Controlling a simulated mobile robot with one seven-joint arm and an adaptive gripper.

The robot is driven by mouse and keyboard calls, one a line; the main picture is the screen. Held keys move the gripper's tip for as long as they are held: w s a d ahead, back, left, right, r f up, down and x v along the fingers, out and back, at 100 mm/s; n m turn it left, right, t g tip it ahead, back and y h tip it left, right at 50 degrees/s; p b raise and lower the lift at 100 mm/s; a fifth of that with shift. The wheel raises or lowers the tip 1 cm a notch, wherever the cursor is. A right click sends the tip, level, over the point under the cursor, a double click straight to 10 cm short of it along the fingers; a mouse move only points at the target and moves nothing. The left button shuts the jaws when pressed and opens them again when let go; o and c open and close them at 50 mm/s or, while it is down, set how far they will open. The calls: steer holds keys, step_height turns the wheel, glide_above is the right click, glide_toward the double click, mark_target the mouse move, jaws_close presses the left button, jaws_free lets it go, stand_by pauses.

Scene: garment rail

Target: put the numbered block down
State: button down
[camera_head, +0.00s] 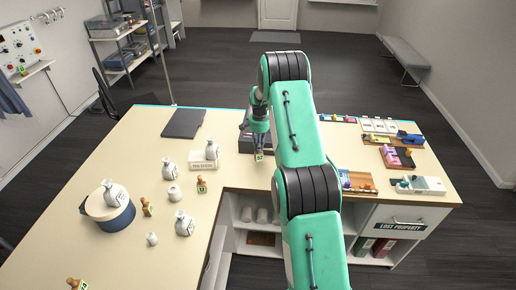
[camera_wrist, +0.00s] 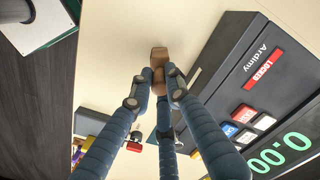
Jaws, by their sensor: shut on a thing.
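Whether the block touches the tabletop, I cannot tell.
The dark device (camera_wrist: 225,75) has a red LOCKED label and a green display. White labelled bottles (camera_head: 184,223), a round blue box (camera_head: 108,216), a white sign block (camera_head: 203,161) and a dark flat pad (camera_head: 184,123) occupy the left table (camera_head: 140,135). Coloured trays (camera_head: 398,157) lie right.

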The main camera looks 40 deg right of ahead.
steer(key=shift+w+d+f, duration=0.1)
steer(key=shift+w+d, duration=0.3)
steer(key=shift+w, duration=0.25)
steer(key=shift+w+d, duration=0.35)
steer(key=shift+w, duration=0.3)
steer(key=shift+f+p, duration=0.65)
steer(key=shift+f, duration=1.1)
steer(key=shift+f, duration=0.2)
steer(key=c, duration=1.7)
jaws_free()
steer(key=shift+o, duration=0.2)
steer(key=shift+r, duration=0.1)
step_height(320, 180, up, 12)
steer(key=b, duration=0.2)
steer(key=shift+r, duration=0.1)
